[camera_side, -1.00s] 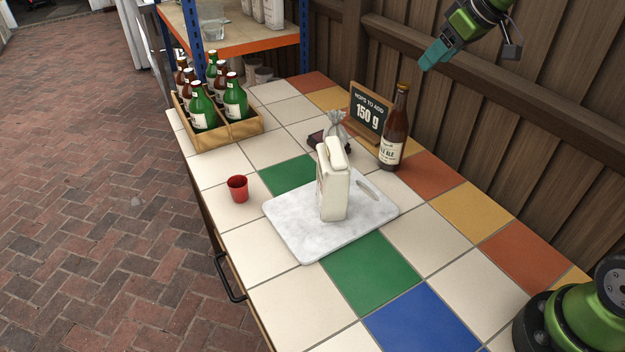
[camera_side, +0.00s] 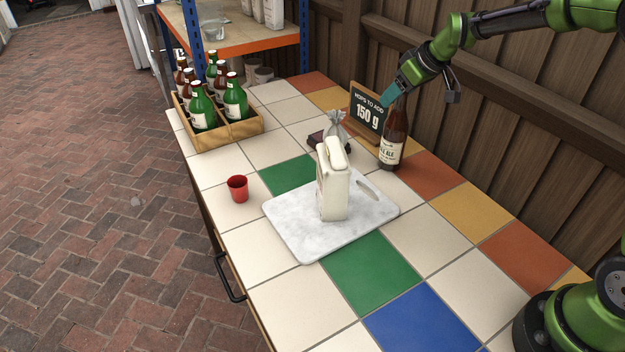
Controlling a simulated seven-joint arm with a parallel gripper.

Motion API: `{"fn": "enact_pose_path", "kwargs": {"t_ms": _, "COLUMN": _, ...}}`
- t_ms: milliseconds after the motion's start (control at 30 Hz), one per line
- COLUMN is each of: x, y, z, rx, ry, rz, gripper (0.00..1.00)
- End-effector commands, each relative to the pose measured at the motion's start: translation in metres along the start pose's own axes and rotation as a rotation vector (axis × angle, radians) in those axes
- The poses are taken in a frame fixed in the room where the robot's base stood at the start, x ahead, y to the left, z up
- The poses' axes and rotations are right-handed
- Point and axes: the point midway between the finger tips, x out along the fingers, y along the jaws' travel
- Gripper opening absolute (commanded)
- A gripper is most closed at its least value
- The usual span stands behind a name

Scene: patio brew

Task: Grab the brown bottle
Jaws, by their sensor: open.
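A brown bottle (camera_side: 393,141) with a pale label stands upright on the tiled table at the back right, in front of the wooden fence. My gripper (camera_side: 388,97) is at the bottle's top, with its teal fingertips pointing down and left. The fingers hide the bottle's upper neck and cap. My gripper is open and holds nothing that I can see. I cannot tell whether the fingers are around the neck or in front of it.
A sign reading "150 g" (camera_side: 368,113) stands just left of the bottle. A small grey bag (camera_side: 337,128) sits nearby. A cream carton (camera_side: 333,190) stands on a marble board (camera_side: 290,232). A red cup (camera_side: 238,188) and a wooden crate (camera_side: 232,131) of bottles are left.

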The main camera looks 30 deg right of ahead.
Motion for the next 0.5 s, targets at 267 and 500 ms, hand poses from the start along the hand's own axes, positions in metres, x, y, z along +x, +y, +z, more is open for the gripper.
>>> {"fn": "enact_pose_path", "kwargs": {"t_ms": 267, "x": 0.0007, "y": 0.0, "z": -0.0003, "rx": 0.0, "ry": 0.001, "rz": 0.0, "gripper": 0.53}}
{"fn": "enact_pose_path", "kwargs": {"t_ms": 500, "x": 0.0004, "y": 0.0001, "z": -0.0003, "rx": 0.0, "ry": 0.001, "rz": 0.0, "gripper": 0.16}}
